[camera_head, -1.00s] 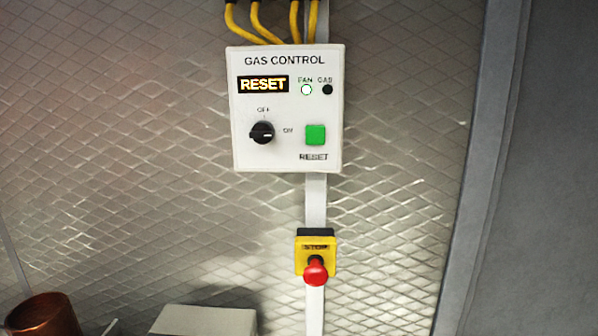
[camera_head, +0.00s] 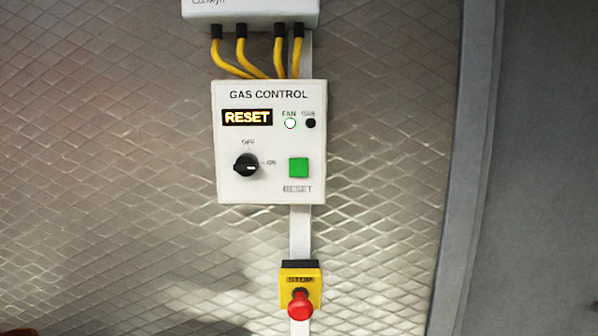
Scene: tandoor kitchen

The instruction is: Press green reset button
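The green reset button (camera_head: 299,167) is a square push button at the lower right of the white gas control panel (camera_head: 228,190). The word RESET is printed under it. The panel's display (camera_head: 247,117) reads RESET in lit letters. The FAN lamp (camera_head: 290,123) is lit white and the GAS lamp (camera_head: 311,123) is dark. A black rotary knob (camera_head: 246,165) sits left of the button, its white mark pointing right toward ON. My gripper is not in view.
A yellow stop box (camera_head: 286,274) with a red mushroom button (camera_head: 300,305) is below the panel. Yellow cables (camera_head: 236,58) run up to a white box (camera_head: 250,12). The wall (camera_head: 120,150) is quilted metal; a grey upright surface (camera_head: 540,170) stands at right.

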